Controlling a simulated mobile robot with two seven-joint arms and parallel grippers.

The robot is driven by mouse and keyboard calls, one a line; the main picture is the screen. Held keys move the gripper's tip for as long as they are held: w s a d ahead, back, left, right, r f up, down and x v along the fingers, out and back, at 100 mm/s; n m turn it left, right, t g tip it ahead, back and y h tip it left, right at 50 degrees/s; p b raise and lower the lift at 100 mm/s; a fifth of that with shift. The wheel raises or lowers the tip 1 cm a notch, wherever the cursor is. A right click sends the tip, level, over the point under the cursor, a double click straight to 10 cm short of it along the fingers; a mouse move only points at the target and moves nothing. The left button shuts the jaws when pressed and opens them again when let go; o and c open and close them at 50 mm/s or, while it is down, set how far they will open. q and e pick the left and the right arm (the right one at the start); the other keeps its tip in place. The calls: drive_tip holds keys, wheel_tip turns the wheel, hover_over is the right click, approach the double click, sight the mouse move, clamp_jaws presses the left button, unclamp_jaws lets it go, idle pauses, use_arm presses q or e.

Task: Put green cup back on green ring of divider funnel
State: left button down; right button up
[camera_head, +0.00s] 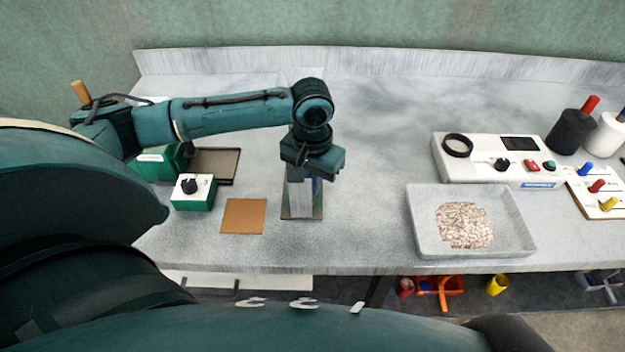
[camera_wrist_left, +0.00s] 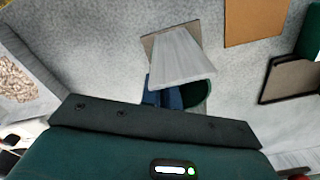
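The divider funnel (camera_head: 297,195) stands on a small brown base on the table, directly below my left gripper (camera_head: 313,168). In the left wrist view its pale tapered body (camera_wrist_left: 180,58) is seen from above. A green cup (camera_wrist_left: 198,94) shows at the edge of my gripper body, beside a blue part (camera_wrist_left: 165,93). Both are partly hidden by the gripper body. A bit of blue also shows beside the funnel in the head view. The green ring cannot be made out. My left fingers are hidden, so their opening and any hold on the cup cannot be told. My right gripper is not in view.
A brown square mat (camera_head: 243,216) and a green box with a black dial (camera_head: 193,191) lie left of the funnel. A dark tray (camera_head: 228,156) is behind them. A pale tray of grain (camera_head: 421,233) and a white control panel (camera_head: 456,172) stand right. The table between is clear.

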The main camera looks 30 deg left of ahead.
use_arm(q)
drive_tip(key=c, duration=2.1)
unclamp_jaws()
drive_tip(key=shift+f, duration=0.1)
drive_tip(key=o, duration=0.5)
drive_tip(key=shift+c, duration=0.2)
drive_tip(key=shift+r, duration=0.25)
wheel_tip(320, 180, up, 12)
drive_tip(key=shift+s+f, duration=0.1)
